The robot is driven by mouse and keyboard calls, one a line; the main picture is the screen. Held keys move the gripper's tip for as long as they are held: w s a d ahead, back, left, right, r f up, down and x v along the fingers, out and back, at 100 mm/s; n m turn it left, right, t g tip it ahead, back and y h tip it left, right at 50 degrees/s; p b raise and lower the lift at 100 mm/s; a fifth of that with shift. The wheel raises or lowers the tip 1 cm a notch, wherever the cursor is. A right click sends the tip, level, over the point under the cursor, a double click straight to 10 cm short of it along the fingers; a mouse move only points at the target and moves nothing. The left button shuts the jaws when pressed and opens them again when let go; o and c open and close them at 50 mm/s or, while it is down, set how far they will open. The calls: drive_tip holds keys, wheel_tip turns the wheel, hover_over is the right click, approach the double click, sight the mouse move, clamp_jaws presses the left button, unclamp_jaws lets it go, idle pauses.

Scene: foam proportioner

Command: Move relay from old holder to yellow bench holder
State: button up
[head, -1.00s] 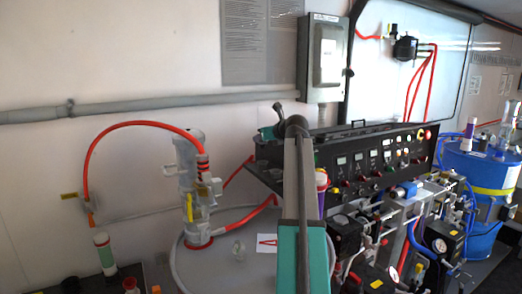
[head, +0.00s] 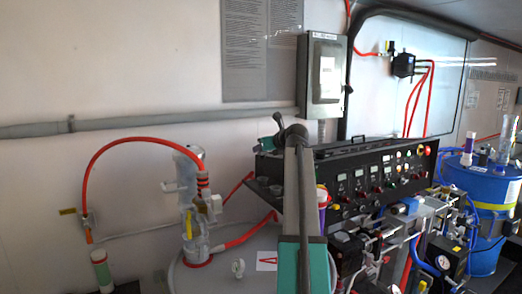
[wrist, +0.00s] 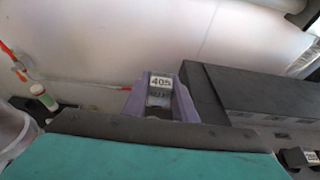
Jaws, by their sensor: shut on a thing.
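In the wrist view, a dark relay-like block (wrist: 160,97) with a white label reading "405" sits between two lavender prongs. I take the prongs for the fingers of my gripper (wrist: 160,84), shut on the block. A teal and dark grey body in the foreground hides the block's lower part. In the head view my arm stands in front of the bench and hides the gripper and block. I cannot make out the old holder or the yellow bench holder for certain in either view.
A black control panel (head: 375,178) stands behind my arm, with pipework and gauges at right. A clear column with a red hose (head: 120,148) stands at left. A blue drum (head: 490,185) is at far right. A long dark box (wrist: 262,92) lies right of the block.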

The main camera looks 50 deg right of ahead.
drive_tip(key=shift+r+p, duration=2.05)
drive_tip(key=shift+r, duration=0.45)
drive_tip(key=shift+f, duration=0.1)
